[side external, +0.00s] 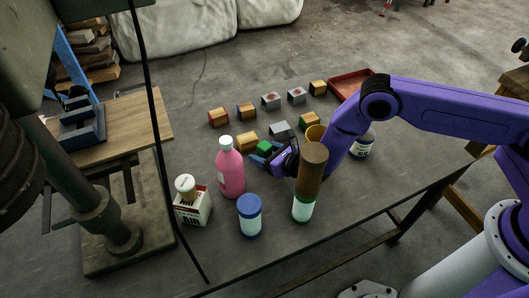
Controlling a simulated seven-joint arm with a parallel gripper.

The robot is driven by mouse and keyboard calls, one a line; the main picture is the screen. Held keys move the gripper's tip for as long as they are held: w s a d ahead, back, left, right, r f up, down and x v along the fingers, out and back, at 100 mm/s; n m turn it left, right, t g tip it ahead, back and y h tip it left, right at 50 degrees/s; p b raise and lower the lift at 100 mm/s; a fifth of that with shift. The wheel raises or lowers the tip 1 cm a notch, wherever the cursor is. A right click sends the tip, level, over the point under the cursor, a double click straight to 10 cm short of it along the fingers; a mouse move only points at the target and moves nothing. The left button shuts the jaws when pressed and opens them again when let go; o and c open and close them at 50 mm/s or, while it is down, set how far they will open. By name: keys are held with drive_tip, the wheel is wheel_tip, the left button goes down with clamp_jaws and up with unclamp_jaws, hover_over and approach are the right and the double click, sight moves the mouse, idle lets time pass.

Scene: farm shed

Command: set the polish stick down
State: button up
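My gripper (263,154) is low over the middle of the table, pointing left. A small green block (265,147), which looks like the polish stick, sits between its blue fingers. The fingers appear shut on it. The gripper partly hides the block's lower part, and I cannot tell whether it touches the tabletop.
Several coloured blocks (247,111) stand behind on the grey table (190,133), with a red tray (350,83) at the back. A pink bottle (230,174), blue-lidded jar (250,216), brown cylinder (312,171) above a green-topped bottle (303,208), and white box (193,209) stand in front.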

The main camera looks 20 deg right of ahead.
sight(269, 154)
drive_tip(key=shift+s+r, duration=0.15)
drive_tip(key=shift+r, duration=0.05)
drive_tip(key=v, duration=0.4)
drive_tip(key=shift+s+d, duration=0.1)
wheel_tip(269, 154, up, 7)
drive_tip(key=shift+s, duration=0.2)
drive_tip(key=shift+d+r, duration=0.1)
drive_tip(key=shift+r, duration=0.05)
idle(0.4)
